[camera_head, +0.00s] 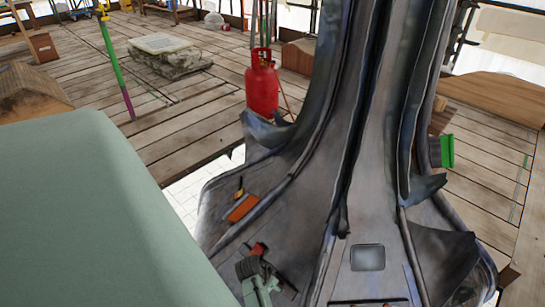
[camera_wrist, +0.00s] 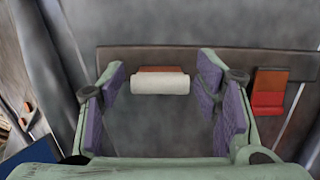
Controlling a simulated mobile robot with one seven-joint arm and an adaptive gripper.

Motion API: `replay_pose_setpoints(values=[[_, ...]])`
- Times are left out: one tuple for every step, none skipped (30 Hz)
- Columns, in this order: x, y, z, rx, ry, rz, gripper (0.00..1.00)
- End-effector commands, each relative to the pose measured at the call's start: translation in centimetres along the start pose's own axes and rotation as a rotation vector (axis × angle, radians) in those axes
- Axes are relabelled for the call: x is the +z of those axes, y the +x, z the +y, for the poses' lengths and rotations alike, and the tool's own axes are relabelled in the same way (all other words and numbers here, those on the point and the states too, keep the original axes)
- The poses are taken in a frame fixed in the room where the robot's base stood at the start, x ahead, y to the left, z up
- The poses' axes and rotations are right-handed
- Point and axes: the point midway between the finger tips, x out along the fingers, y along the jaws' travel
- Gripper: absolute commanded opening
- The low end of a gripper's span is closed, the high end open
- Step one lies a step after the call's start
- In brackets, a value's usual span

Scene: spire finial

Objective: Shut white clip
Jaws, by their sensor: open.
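The white clip (camera_wrist: 160,83) shows in the wrist view as a pale rounded bar in front of a small orange-brown piece, on a dark strip (camera_wrist: 225,60). My gripper (camera_wrist: 162,72) is open, with its purple-padded fingers on either side of the clip and gaps between them and it. Nothing is held. In the head view my gripper (camera_head: 256,272) is low at the foot of the grey metal spire (camera_head: 345,180). I cannot make out the white clip there.
A red and orange clip (camera_wrist: 269,93) sits on the strip just right of my right finger. An orange piece (camera_head: 242,208) lies on the spire's left flare. A red gas bottle (camera_head: 261,85) stands behind on the plank floor. Open planks (camera_head: 180,105) lie to the left.

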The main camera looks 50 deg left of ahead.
Motion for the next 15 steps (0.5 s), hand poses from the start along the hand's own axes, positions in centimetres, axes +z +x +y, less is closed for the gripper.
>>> replay_pose_setpoints(values=[[-0.01, 0.01, -0.02, -0.001, 0.0, 0.0, 0.57], [-0.02, 0.01, -0.02, -0.001, 0.0, 0.0, 0.57], [-0.02, 0.0, -0.02, -0.001, 0.0, 0.0, 0.57], [-0.02, 0.0, -0.02, -0.001, 0.0, 0.0, 0.57], [-0.02, -0.01, -0.02, -0.001, 0.0, 0.0, 0.57], [-0.02, -0.01, -0.02, -0.001, 0.0, 0.0, 0.56], [-0.02, -0.01, -0.02, -0.001, 0.0, 0.0, 0.54], [-0.02, -0.01, -0.02, -0.001, 0.0, 0.0, 0.52], [-0.01, -0.02, -0.02, -0.001, 0.0, 0.0, 0.49], [-0.01, -0.02, -0.01, -0.001, 0.0, 0.0, 0.47], [-0.01, -0.02, -0.01, -0.001, 0.0, 0.0, 0.46], [-0.01, -0.02, -0.01, -0.001, 0.0, 0.0, 0.43], [-0.01, -0.02, -0.01, -0.001, 0.0, 0.0, 0.41], [-0.01, -0.02, -0.01, -0.001, 0.0, 0.0, 0.39], [-0.01, -0.02, -0.01, -0.001, 0.0, 0.0, 0.36]])
